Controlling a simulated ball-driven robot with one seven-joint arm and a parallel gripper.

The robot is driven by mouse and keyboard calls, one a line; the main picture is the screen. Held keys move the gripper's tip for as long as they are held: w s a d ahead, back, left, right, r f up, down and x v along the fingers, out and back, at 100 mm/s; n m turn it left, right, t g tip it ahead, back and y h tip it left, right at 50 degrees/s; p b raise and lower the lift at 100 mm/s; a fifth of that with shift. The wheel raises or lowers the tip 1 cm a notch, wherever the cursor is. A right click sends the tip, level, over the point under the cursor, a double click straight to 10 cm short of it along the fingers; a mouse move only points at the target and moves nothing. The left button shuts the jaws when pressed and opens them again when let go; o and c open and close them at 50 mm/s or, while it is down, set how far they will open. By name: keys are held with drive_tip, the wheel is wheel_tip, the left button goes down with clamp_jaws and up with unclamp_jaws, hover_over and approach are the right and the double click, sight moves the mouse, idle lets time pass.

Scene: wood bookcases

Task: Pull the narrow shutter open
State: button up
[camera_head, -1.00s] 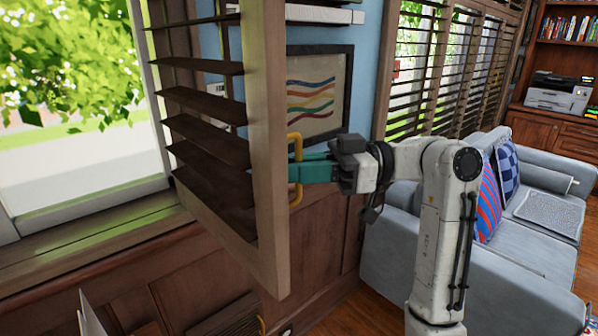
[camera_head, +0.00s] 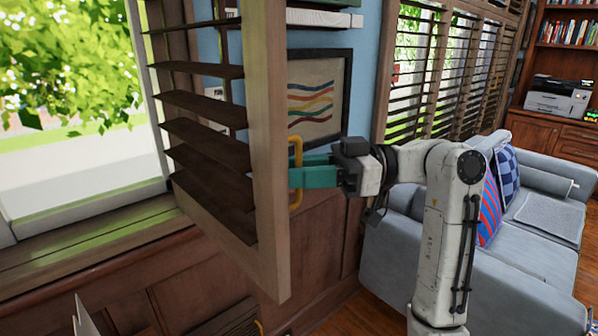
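The narrow shutter (camera_head: 270,200) is a brown wooden frame with dark horizontal slats (camera_head: 205,133). It stands swung out from the bright window at the left, with its edge toward me. A yellow handle (camera_head: 296,150) is fixed on the shutter's right side. My gripper (camera_head: 300,176), with teal fingers, reaches in from the right at the handle. The fingers are around the handle's lower half and look closed on it. The far finger is partly hidden by the near one and the handle.
A grey sofa (camera_head: 430,262) with cushions stands at the right, behind my arm. A framed picture (camera_head: 318,98) hangs on the blue wall behind the shutter. More shutters (camera_head: 432,75) cover windows further back. A printer (camera_head: 557,97) sits on a cabinet at the far right.

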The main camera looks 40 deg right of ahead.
drive_tip(key=b+v, duration=0.1)
drive_tip(key=v, duration=0.9)
drive_tip(key=shift+d, duration=0.15)
drive_tip(key=shift+f, duration=0.1)
drive_tip(key=w+a+f+m+h, duration=0.2)
drive_tip(key=w+a+f+m, duration=0.15)
drive_tip(key=f, duration=0.55)
drive_tip(key=w+a+f+m+h, duration=0.2)
drive_tip(key=a+f+m, duration=0.15)
drive_tip(key=f, duration=0.55)
drive_tip(key=s+a+f+m+g+h+p, duration=0.1)
drive_tip(key=s+a+f+m+h, duration=0.15)
drive_tip(key=f, duration=0.55)
drive_tip(key=s+a+f+m+g+h+p, duration=0.1)
drive_tip(key=s+a+f+g+h, duration=0.15)
drive_tip(key=f, duration=0.55)
drive_tip(key=s+f+g+h, duration=0.1)
drive_tip(key=s+f+h, duration=0.1)
drive_tip(key=s, duration=0.4)
drive_tip(key=s+f+m+g+h, duration=0.1)
drive_tip(key=s+f+g+h, duration=0.1)
drive_tip(key=s+f, duration=0.3)
drive_tip(key=s+f+g+h, duration=0.2)
drive_tip(key=s+f, duration=0.1)
drive_tip(key=s, duration=0.6)
drive_tip(key=shift+s+f+p, duration=0.2)
drive_tip(key=shift+f+p, duration=0.15)
drive_tip(key=shift+f, duration=0.05)
drive_tip(key=shift+d+m, duration=0.15)
drive_tip(key=shift+m, duration=0.1)
